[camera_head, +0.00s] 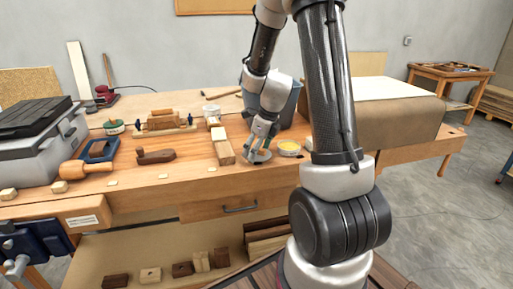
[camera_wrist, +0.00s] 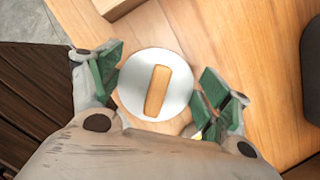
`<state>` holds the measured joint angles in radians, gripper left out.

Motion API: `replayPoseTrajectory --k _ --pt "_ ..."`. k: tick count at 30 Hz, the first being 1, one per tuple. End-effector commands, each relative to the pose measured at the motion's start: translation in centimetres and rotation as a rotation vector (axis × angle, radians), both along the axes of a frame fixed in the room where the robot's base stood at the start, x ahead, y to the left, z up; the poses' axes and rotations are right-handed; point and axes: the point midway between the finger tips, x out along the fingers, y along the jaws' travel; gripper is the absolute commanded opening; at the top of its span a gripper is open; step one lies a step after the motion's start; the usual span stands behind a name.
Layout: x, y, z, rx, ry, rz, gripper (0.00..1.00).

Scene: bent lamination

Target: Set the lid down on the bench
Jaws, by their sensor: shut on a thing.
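The lid is a pale round disc with an orange wooden bar (camera_wrist: 157,91) across its top. In the wrist view the lid (camera_wrist: 131,88) lies between the green-padded fingers of my gripper (camera_wrist: 160,84), which are shut on it from both sides. In the head view my gripper (camera_head: 260,143) points down at the front middle of the bench (camera_head: 190,183), with the lid (camera_head: 257,158) low at its fingertips. I cannot tell whether the lid touches the bench top or hangs just above it.
A round tub with yellow contents (camera_head: 289,148) stands close to the right of my gripper. A wooden block (camera_head: 224,153) lies close to the left. A wooden plane (camera_head: 156,156) sits farther left. A large brown box (camera_head: 395,115) takes up the right end. The front edge is near.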

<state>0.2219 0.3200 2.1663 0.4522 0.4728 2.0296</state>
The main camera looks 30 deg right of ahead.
Motion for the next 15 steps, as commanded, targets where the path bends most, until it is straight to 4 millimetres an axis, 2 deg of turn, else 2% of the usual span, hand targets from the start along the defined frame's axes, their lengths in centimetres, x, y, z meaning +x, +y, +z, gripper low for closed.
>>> replayPoseTrajectory --k 15 --pt "0.0 0.0 -0.54 0.0 0.0 0.0 0.58"
